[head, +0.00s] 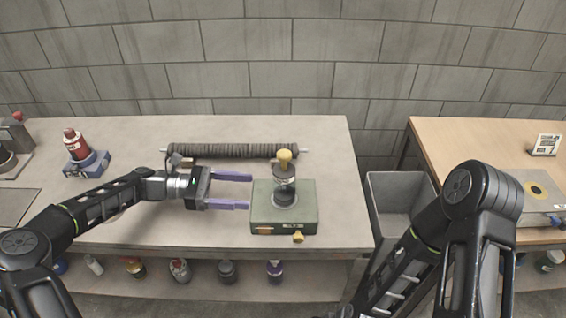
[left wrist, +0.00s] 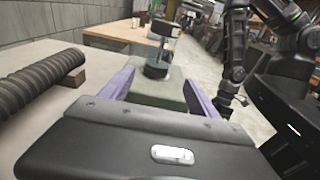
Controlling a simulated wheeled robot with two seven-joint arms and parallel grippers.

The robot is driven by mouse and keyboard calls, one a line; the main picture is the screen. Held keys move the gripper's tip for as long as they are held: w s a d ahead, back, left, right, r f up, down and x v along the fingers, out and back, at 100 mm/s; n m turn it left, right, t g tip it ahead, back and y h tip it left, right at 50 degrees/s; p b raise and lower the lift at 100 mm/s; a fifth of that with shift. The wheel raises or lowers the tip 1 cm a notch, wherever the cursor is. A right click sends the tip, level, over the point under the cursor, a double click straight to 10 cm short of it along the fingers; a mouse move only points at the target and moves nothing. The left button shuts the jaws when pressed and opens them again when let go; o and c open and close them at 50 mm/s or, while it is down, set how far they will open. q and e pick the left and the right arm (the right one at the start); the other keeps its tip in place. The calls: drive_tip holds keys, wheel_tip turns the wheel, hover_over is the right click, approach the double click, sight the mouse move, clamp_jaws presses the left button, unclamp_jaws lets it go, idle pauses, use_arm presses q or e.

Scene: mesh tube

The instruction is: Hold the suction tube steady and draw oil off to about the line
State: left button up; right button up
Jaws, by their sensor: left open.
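A green box-like unit (head: 268,214) sits on the bench, with a small yellow fitting (head: 298,238) at its front. On top stands an upright clear cylinder with dark contents (head: 285,180) and a yellow knob (head: 285,156). The cylinder also shows in the left wrist view (left wrist: 158,50). My left gripper (head: 240,191) is open, its purple fingers pointing right, just left of the cylinder and apart from it. In the left wrist view the fingers (left wrist: 158,88) flank the line to the cylinder. My right gripper is out of the head view; only the arm shows. I cannot make out a line mark.
A dark ribbed tube (head: 220,151) on a rod lies behind the unit. A red bottle (head: 73,143) stands in a blue holder (head: 88,164) at the left. A grey bin (head: 400,185) stands between the benches. Several bottles sit on the shelf below.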

sight(279, 191)
use_arm(q)
drive_tip(key=shift+w, duration=0.45)
drive_tip(key=shift+s+r, duration=0.1)
drive_tip(key=shift+s, duration=0.15)
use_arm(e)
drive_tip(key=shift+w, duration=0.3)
use_arm(q)
drive_tip(key=shift+w+d, duration=0.1)
drive_tip(key=shift+d+f, duration=0.2)
drive_tip(key=shift+d, duration=1.45)
drive_tip(key=shift+d+f, duration=0.15)
drive_tip(key=shift+d, duration=1.5)
drive_tip(key=shift+d+f, duration=0.2)
drive_tip(key=shift+d, duration=1.45)
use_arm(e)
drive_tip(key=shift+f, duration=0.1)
use_arm(q)
drive_tip(key=shift+c, duration=0.5)
drive_tip(key=c, duration=0.8)
drive_tip(key=shift+c, duration=0.2)
